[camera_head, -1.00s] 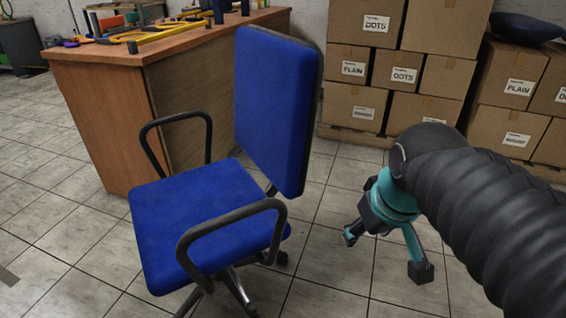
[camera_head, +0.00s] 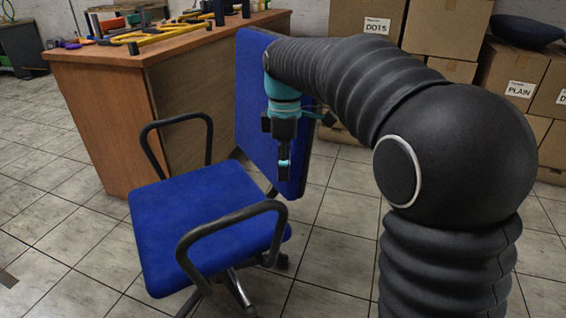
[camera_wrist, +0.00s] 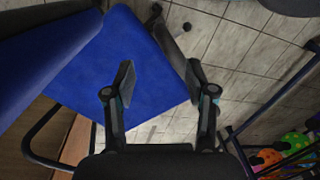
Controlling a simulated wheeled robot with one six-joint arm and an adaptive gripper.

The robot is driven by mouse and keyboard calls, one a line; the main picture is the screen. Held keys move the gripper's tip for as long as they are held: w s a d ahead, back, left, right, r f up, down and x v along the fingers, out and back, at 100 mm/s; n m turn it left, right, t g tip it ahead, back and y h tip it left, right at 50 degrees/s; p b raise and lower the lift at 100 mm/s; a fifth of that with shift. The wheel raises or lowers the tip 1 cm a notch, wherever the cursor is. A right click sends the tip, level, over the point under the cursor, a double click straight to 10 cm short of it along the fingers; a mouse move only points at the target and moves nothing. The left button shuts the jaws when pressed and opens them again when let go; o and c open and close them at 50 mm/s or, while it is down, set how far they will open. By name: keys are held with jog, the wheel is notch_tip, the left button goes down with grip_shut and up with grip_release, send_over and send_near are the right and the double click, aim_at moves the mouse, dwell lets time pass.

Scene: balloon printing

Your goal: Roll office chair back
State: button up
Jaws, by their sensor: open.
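The office chair has a blue seat (camera_head: 190,210), a tall blue backrest (camera_head: 249,100) and black armrests (camera_head: 225,225). It stands on the tiled floor in front of the wooden workbench. My gripper (camera_head: 288,165) is open and empty, pointing down, and in the head view it covers part of the backrest. In the wrist view my gripper (camera_wrist: 160,85) has its two fingers spread, with the blue seat (camera_wrist: 145,70) beyond and the backrest (camera_wrist: 40,55) at the left. I cannot tell whether a finger touches the chair. My arm hides part of the backrest.
The wooden workbench (camera_head: 110,120) with tools on it stands close behind the chair at the left. Cardboard boxes (camera_head: 445,30) are stacked at the back right. Bare floor (camera_head: 50,240) lies left of the chair.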

aim_at(284, 206)
dwell(0.3)
jog(key=f, duration=0.4)
jog(key=s+f+b, duration=0.1)
jog(key=f, duration=0.8)
jog(key=shift+s+f, duration=0.2)
jog(key=shift+f, duration=0.2)
jog(key=shift+c, duration=0.2)
grip_shut()
